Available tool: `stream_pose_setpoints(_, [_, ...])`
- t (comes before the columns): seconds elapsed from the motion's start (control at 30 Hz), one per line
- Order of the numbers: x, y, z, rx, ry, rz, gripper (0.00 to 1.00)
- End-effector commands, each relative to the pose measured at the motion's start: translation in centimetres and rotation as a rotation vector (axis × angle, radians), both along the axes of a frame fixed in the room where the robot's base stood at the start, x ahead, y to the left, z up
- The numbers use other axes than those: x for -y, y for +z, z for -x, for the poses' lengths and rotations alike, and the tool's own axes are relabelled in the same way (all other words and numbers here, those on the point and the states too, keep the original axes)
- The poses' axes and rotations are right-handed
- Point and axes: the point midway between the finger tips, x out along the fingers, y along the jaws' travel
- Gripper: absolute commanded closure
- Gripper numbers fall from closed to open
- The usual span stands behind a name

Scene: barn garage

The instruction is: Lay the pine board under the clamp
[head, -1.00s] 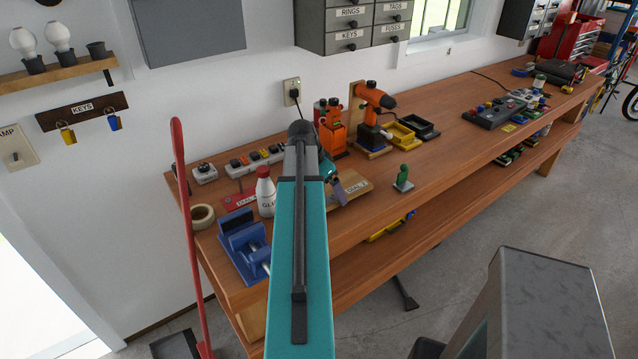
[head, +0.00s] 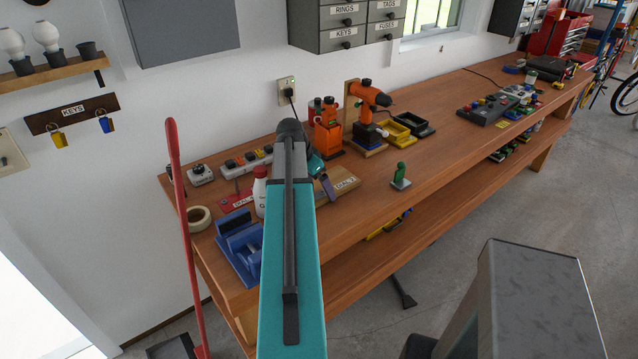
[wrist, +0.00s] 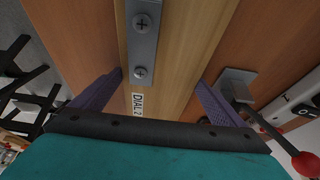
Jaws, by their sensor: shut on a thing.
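The pine board (wrist: 185,50) is a pale wood plank lying between my gripper's two purple fingers in the wrist view. My gripper (wrist: 160,82) is shut on its side edges. A "DIAL 2" label and a grey metal strip with two screws show over the pale wood. In the head view the pale board (head: 343,187) is at the bench's front edge, partly hidden by my arm and a purple finger (head: 325,188). A clamp lever with a red ball knob (wrist: 305,163) is to the right in the wrist view. I cannot tell whether the board touches the bench.
A blue vise (head: 238,245), a white glue bottle (head: 260,190) and a tape roll (head: 199,218) are left of my arm. An orange drill (head: 368,95) and a green figure (head: 400,175) are to the right. The bench (head: 440,150) is clear around the figure.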

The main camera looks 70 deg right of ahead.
Motion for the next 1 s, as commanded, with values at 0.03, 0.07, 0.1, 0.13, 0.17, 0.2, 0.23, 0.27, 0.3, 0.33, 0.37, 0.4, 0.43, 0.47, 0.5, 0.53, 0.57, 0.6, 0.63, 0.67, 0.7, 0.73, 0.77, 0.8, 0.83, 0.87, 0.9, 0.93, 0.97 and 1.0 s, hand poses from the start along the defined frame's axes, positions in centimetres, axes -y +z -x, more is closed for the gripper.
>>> stream_pose_setpoints(0.03, [0.0,-0.2,0.0,-0.001,0.0,0.001,0.39])
stream_pose_setpoints(0.07, [0.0,-0.2,0.0,-0.001,0.0,0.001,0.39])
stream_pose_setpoints(0.1, [0.0,-0.2,0.0,0.0,0.0,0.0,0.02])
stream_pose_setpoints(0.13, [0.0,-0.2,0.0,0.0,0.0,0.0,0.0])
stream_pose_setpoints(0.17, [0.0,-0.2,0.0,0.0,0.0,0.0,0.0])
stream_pose_setpoints(0.2, [0.0,-0.2,0.0,0.0,0.0,0.0,0.0])
stream_pose_setpoints(0.23, [0.0,-0.2,0.0,0.0,0.0,0.0,0.0])
stream_pose_setpoints(0.27, [0.0,-0.2,0.0,0.0,0.0,0.0,0.0])
stream_pose_setpoints(0.3, [0.0,-0.2,0.0,0.0,0.0,0.0,0.0])
stream_pose_setpoints(0.33, [0.0,-0.2,0.0,0.0,0.0,0.0,0.0])
stream_pose_setpoints(0.37, [0.0,-0.1,0.0,0.0,0.0,0.0,0.0])
stream_pose_setpoints(0.4, [0.0,-0.1,0.0,0.0,0.0,0.0,0.0])
stream_pose_setpoints(0.43, [0.0,0.0,0.0,0.0,0.0,0.0,0.0])
stream_pose_setpoints(0.47, [0.0,0.1,0.0,0.0,0.0,0.0,0.0])
stream_pose_setpoints(0.5, [0.0,0.2,0.0,0.0,0.0,0.0,0.0])
stream_pose_setpoints(0.53, [0.0,0.2,0.0,0.0,0.0,0.0,0.0])
stream_pose_setpoints(0.57, [-0.1,0.3,-0.1,0.001,0.0,0.0,0.0])
stream_pose_setpoints(0.6, [-0.1,0.5,-0.1,0.0,0.0,0.001,0.0])
stream_pose_setpoints(0.63, [-0.2,0.6,-0.1,0.0,0.0,0.001,0.0])
stream_pose_setpoints(0.67, [-0.2,0.8,-0.2,0.0,0.0,0.001,0.0])
stream_pose_setpoints(0.7, [-0.3,1.1,-0.2,0.0,0.0,0.001,0.0])
stream_pose_setpoints(0.73, [-0.4,1.4,-0.3,0.001,-0.001,0.002,0.0])
stream_pose_setpoints(0.77, [-0.5,1.6,-0.3,0.001,-0.001,0.002,0.0])
stream_pose_setpoints(0.8, [-0.6,1.9,-0.4,0.0,0.0,0.001,0.0])
stream_pose_setpoints(0.83, [-0.7,2.2,-0.5,0.0,0.0,0.001,0.0])
stream_pose_setpoints(0.87, [-0.8,2.5,-0.5,0.001,-0.001,0.002,0.0])
stream_pose_setpoints(0.9, [-1.0,2.9,-0.6,0.001,-0.001,0.002,0.0])
stream_pose_setpoints(0.93, [-1.1,3.2,-0.7,0.001,-0.001,0.002,0.0])
stream_pose_setpoints(0.97, [-1.1,3.5,-0.8,0.001,0.001,0.002,0.0])
stream_pose_setpoints(1.0, [-1.3,3.9,-0.9,0.0,0.0,0.001,0.0])
